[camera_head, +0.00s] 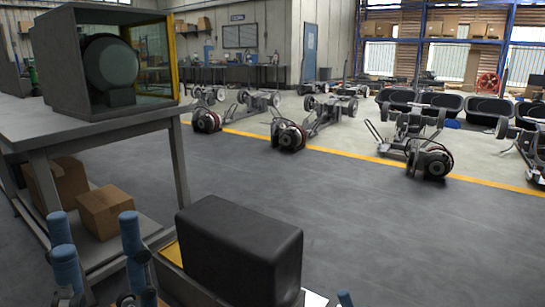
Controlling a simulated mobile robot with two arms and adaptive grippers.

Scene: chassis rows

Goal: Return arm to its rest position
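Blue and dark links of my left arm (135,255) rise at the bottom left, beside the workbench. A dark part low on this arm (140,298) is cut by the bottom edge, so my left gripper's fingers cannot be made out. I cannot tell whether it holds anything. A small blue tip (345,298) at the bottom edge looks like part of my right arm. My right gripper is out of view.
A workbench (85,125) with an open-fronted machine housing (115,60) stands close on the left. Cardboard boxes (105,210) sit on its lower shelf. A black block (240,250) is close in front.

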